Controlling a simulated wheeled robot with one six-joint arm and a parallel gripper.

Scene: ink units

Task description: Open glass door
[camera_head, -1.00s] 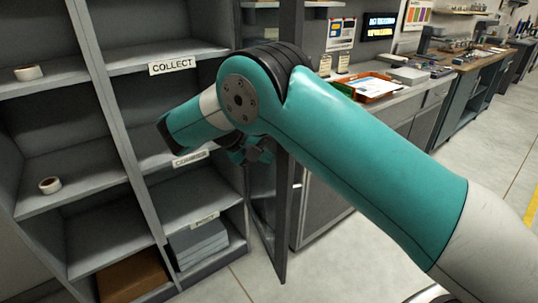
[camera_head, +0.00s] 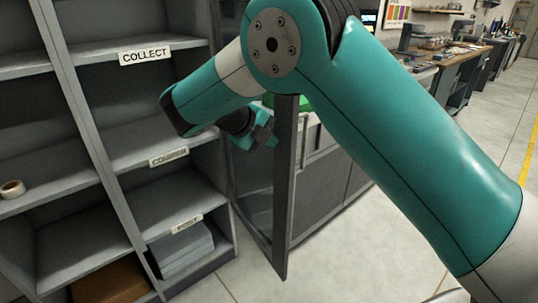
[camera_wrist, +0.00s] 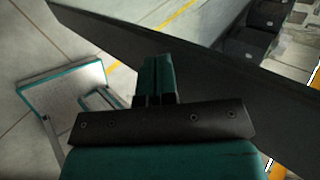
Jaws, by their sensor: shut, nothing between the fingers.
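The glass door (camera_head: 285,205) has a dark frame and a see-through pane (camera_head: 254,190). It stands ajar, jutting out from the right side of the grey shelf unit. My gripper (camera_head: 268,135) is shut and empty, at the inner, shelf-facing side of the door near its free edge. The upper part of the door is hidden behind my arm. In the wrist view, my closed fingers (camera_wrist: 157,68) point towards the dark door frame (camera_wrist: 225,70), which crosses the picture diagonally. I cannot tell whether they touch it. A thin pale bar (camera_head: 304,146) shows just right of the frame.
The shelf unit (camera_head: 85,115) on the left holds a tape roll (camera_head: 12,189), grey stacked items (camera_head: 182,248) and a brown box (camera_head: 108,282). A grey cabinet (camera_head: 332,185) stands behind the door. The floor (camera_head: 355,255) in front and to the right is clear.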

